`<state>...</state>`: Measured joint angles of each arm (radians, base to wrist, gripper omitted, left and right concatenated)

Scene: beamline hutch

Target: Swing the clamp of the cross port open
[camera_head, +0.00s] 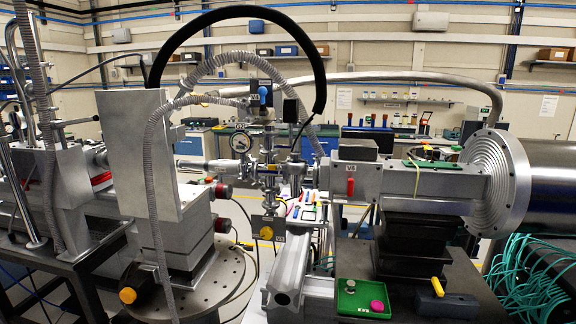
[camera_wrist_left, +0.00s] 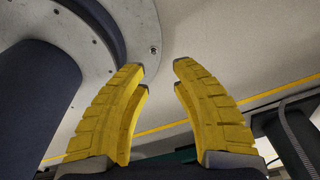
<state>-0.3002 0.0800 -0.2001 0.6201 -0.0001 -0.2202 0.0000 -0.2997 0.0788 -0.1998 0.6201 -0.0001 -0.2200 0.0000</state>
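In the head view a steel vacuum cross (camera_head: 269,169) stands near the middle, between the pale metal box on the left and the horizontal beam pipe on the right. A round gauge (camera_head: 241,140) sits at its upper left and a blue-knobbed valve (camera_head: 264,94) above it. Small flange joints surround the cross, but the clamp is too small to make out, as is whether it is shut. My left gripper (camera_wrist_left: 160,70) shows only in the left wrist view, with its yellow fingers apart and nothing between them. My right gripper is in neither view.
A tall metal box (camera_head: 139,155) and looping hoses flank the cross. A large flange (camera_head: 497,183) stands at right. A green tray (camera_head: 362,300) and yellow-handled tool (camera_head: 437,288) lie in front. In the wrist view, a round grey plate (camera_wrist_left: 118,22) is near my left fingers.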

